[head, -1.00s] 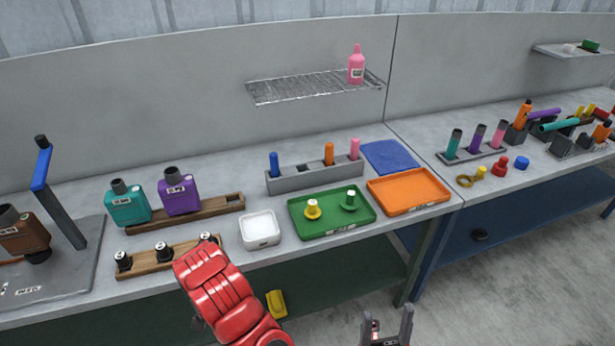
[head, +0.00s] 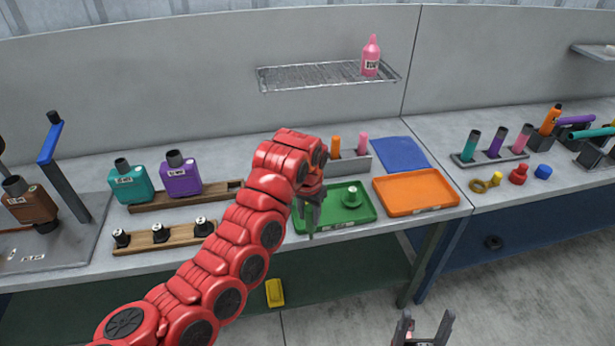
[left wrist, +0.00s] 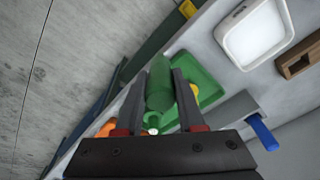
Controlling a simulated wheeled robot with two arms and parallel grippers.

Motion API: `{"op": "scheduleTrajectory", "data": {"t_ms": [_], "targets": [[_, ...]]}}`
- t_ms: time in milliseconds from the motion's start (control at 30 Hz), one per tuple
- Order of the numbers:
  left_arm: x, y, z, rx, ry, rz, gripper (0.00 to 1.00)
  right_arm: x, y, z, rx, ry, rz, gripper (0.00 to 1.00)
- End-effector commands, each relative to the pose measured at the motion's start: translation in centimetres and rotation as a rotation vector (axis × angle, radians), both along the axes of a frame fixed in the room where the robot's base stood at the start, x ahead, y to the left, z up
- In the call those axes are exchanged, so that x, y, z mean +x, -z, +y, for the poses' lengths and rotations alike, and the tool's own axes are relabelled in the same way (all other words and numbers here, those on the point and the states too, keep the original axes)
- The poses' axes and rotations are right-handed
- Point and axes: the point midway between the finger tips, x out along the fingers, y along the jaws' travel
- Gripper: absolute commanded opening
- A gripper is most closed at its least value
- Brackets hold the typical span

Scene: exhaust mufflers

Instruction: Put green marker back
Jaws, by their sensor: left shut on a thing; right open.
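In the left wrist view, the green marker (left wrist: 160,85) is held between the two fingers of my left gripper (left wrist: 177,80). In the head view, my left gripper (head: 309,215) points down over the left part of the green tray (head: 345,222), and the marker is hard to make out there. The grey marker holder (head: 357,163) stands behind the tray, with an orange marker (head: 335,146) and a pink marker (head: 363,143) upright in it. Its left part is hidden by my arm. The blue marker (left wrist: 263,133) shows in the left wrist view. My right gripper (head: 424,328) is open and empty, low in front of the bench.
A green-and-white knobbed piece (head: 351,197) sits on the green tray. An orange tray (head: 415,190) and a blue cloth (head: 401,154) lie to the right. A white dish (left wrist: 255,32) lies left of the green tray. A wire shelf (head: 325,76) hangs above.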

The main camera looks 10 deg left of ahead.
Motion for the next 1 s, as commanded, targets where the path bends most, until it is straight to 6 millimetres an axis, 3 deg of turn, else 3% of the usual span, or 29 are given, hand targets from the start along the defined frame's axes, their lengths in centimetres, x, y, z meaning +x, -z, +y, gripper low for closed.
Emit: {"op": "scheduleTrajectory", "data": {"t_ms": [300,1000], "targets": [[1.7,-1.0,-2.2,0.002,0.071,0.011,0.00,0.0,0.0,0.0,0.000,0.000,0.000,0.69],[4.0,-2.4,-4.5,0.012,0.163,0.040,0.00,0.0,0.0,0.0,0.000,0.000,0.000,0.69]]}}
